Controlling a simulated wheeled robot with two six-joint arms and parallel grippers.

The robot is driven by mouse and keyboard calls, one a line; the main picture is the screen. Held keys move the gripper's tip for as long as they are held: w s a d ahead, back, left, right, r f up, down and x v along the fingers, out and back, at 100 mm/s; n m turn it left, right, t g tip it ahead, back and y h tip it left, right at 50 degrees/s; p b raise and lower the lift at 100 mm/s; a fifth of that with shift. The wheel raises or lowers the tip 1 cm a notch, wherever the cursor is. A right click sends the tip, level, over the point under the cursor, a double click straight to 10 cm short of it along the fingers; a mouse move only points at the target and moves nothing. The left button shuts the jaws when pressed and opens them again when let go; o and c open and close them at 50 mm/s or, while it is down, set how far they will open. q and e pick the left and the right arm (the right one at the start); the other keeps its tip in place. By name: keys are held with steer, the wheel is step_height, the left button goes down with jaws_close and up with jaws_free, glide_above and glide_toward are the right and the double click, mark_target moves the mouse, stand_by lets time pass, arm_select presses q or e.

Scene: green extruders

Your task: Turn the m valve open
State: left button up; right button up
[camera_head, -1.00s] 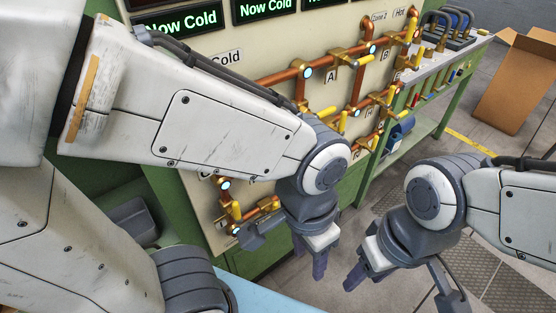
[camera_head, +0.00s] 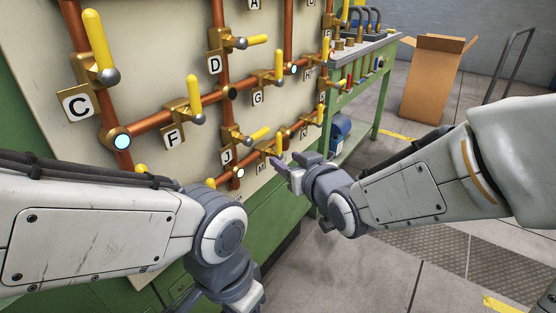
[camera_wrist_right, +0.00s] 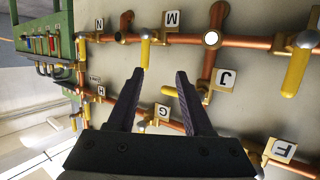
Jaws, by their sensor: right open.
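The M valve is on the lower pipe of the cream panel. Its white M label (camera_head: 262,167) shows left of my right gripper, and its yellow handle (camera_head: 278,144) shows just above the fingers. In the right wrist view, which is upside down, the M label (camera_wrist_right: 172,18) and the yellow handle (camera_wrist_right: 145,54) lie just beyond the fingertips, nearer the left finger. My right gripper (camera_head: 287,164), also in the right wrist view (camera_wrist_right: 160,76), is open and empty. My left gripper (camera_head: 246,298) is low at the bottom edge; its fingers are not clear.
Neighbouring yellow-handled valves J (camera_head: 258,135), G (camera_head: 278,66) and F (camera_head: 194,98) sit close on the copper pipes (camera_head: 160,123). A green workbench (camera_head: 358,55) stands right of the panel, with a cardboard box (camera_head: 430,85) behind. The floor at right is open.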

mark_target(280, 138)
steer(key=w+t, duration=0.1)
steer(key=w, duration=0.2)
steer(key=w+a+t+b, duration=0.1)
steer(key=w, duration=0.3)
steer(key=w+f+t+b, duration=0.1)
steer(key=w, duration=0.2)
steer(key=shift+w+a+y, duration=0.15)
steer(key=shift+w+y, duration=0.15)
arm_select(q)
steer(key=shift+f, duration=2.3)
arm_select(e)
steer(key=shift+w+a, duration=0.25)
steer(key=shift+w, duration=0.45)
jaws_close()
